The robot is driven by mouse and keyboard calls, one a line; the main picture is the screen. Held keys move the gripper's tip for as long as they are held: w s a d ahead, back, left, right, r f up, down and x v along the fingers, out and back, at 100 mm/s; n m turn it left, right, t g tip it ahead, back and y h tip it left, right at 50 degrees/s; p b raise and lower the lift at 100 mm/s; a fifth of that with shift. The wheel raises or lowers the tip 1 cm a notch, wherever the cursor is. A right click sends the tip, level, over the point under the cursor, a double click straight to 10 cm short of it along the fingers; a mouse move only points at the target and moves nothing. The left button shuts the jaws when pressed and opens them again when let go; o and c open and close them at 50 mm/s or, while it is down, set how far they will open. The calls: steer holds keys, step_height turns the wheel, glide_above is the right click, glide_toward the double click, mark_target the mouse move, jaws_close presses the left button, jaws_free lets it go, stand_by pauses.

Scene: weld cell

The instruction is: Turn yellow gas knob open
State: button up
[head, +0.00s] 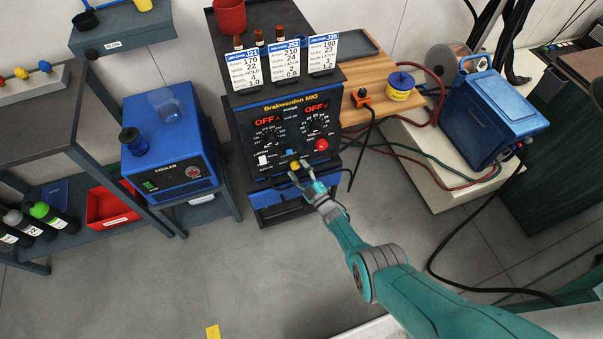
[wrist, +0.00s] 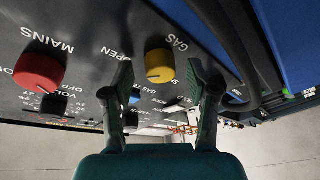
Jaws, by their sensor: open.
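The yellow gas knob (wrist: 160,65) sits on the dark front panel of the welder, under the label GAS. In the head view the yellow knob (head: 295,165) shows at the panel's lower edge. My gripper (head: 303,176) is in front of the panel, just below the knob. In the wrist view my gripper (wrist: 160,75) is open, one finger on each side of the knob, with visible gaps. The knob is not gripped. Part of the word OPEN shows at its left, partly hidden by a finger.
A red mains knob (wrist: 39,71) is beside the gas knob; it also shows in the head view (head: 321,144). The welder (head: 240,130) has both displays reading OFF. A blue cooler (head: 175,135) stands left. A dark cable (head: 366,150) hangs right of the panel.

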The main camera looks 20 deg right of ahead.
steer(key=v, duration=1.2)
stand_by(0.5)
steer(key=s+a+r+m+h, duration=0.1)
steer(key=s+r+m+h, duration=0.1)
steer(key=s, duration=0.7)
steer(key=s+a+r+m+g+h, duration=0.1)
steer(key=s+a+r+m, duration=0.15)
steer(key=s, duration=0.55)
steer(key=s+r+m+h, duration=0.2)
steer(key=s+r, duration=0.1)
steer(key=s, duration=0.6)
steer(key=s+r+m+g, duration=0.1)
steer(key=s+r+m, duration=0.1)
steer(key=s+r, duration=0.6)
steer(key=s+r+m+g, duration=0.2)
steer(key=s+r, duration=0.6)
steer(key=r, duration=0.8)
steer(key=shift+a+r+m, duration=0.15)
steer(key=shift+m, duration=0.6)
